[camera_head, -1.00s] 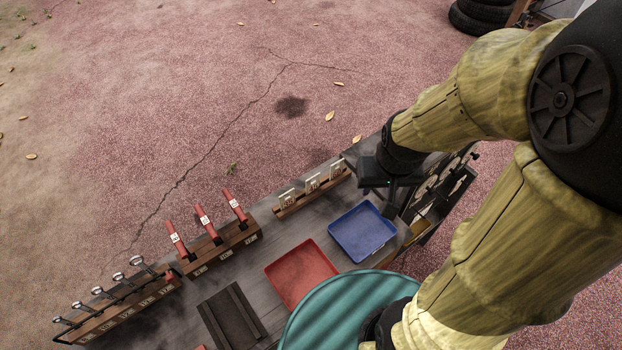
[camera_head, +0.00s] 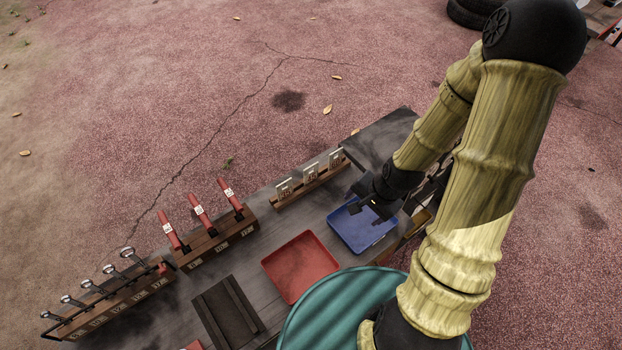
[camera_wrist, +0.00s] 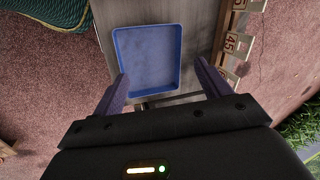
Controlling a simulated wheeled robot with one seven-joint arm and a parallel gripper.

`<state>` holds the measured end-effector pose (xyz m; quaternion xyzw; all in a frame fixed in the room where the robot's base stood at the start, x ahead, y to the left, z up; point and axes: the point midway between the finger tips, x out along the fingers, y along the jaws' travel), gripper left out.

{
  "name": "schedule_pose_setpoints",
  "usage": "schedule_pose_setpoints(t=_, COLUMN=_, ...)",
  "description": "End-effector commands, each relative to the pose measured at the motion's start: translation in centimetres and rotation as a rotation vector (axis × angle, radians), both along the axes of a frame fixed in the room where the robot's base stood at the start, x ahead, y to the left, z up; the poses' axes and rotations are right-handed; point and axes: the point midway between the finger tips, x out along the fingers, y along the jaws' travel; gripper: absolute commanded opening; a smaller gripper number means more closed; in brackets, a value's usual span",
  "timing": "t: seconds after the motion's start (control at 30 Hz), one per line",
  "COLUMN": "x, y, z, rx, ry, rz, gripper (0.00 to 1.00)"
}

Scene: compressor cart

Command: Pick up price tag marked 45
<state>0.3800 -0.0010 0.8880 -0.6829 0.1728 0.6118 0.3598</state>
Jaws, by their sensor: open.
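In the wrist view a pale tag marked 45 (camera_wrist: 233,43) stands in a wooden rack (camera_wrist: 227,62) to the right of my gripper (camera_wrist: 162,86). In the head view three pale tags stand upright in a row in the rack, including the middle tag (camera_head: 310,172); their numbers are too small to read there. My gripper (camera_head: 366,204) is open and empty over the blue tray (camera_head: 338,229), to the right of and nearer than the rack. The tag lies outside the space between its fingers.
A red tray (camera_head: 274,266) lies left of the blue one. A rack of red-handled tools (camera_head: 217,243) and a rack of wrenches (camera_head: 112,303) stand farther left. A teal ribbed round thing (camera_head: 330,308) is at the front. Bare bench top lies between rack and trays.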

Motion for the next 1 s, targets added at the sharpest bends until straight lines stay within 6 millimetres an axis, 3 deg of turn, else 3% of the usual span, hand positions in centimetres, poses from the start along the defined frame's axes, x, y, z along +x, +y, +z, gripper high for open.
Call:
schedule_pose_setpoints(t=0.03, x=-0.1, y=0.4, z=-2.0, rx=0.058, ry=0.016, rz=-0.075, gripper=0.76)
schedule_pose_setpoints(t=0.1, x=0.1, y=1.1, z=-3.7, rx=0.143, ry=0.025, rz=-0.185, gripper=0.76)
schedule_pose_setpoints(t=0.4, x=2.2, y=4.4, z=-8.2, rx=0.584, ry=0.072, rz=-0.703, gripper=0.76)
schedule_pose_setpoints(t=0.57, x=4.5, y=5.2, z=-8.4, rx=0.872, ry=0.104, rz=-0.999, gripper=0.76)
schedule_pose_setpoints(t=0.7, x=6.6, y=4.8, z=-7.5, rx=1.118, ry=0.132, rz=-1.226, gripper=0.76)
schedule_pose_setpoints(t=0.83, x=7.8, y=4.1, z=-6.7, rx=1.263, ry=0.148, rz=-1.346, gripper=0.76)
schedule_pose_setpoints(t=1.0, x=8.1, y=3.9, z=-6.3, rx=1.304, ry=0.153, rz=-1.378, gripper=0.76)
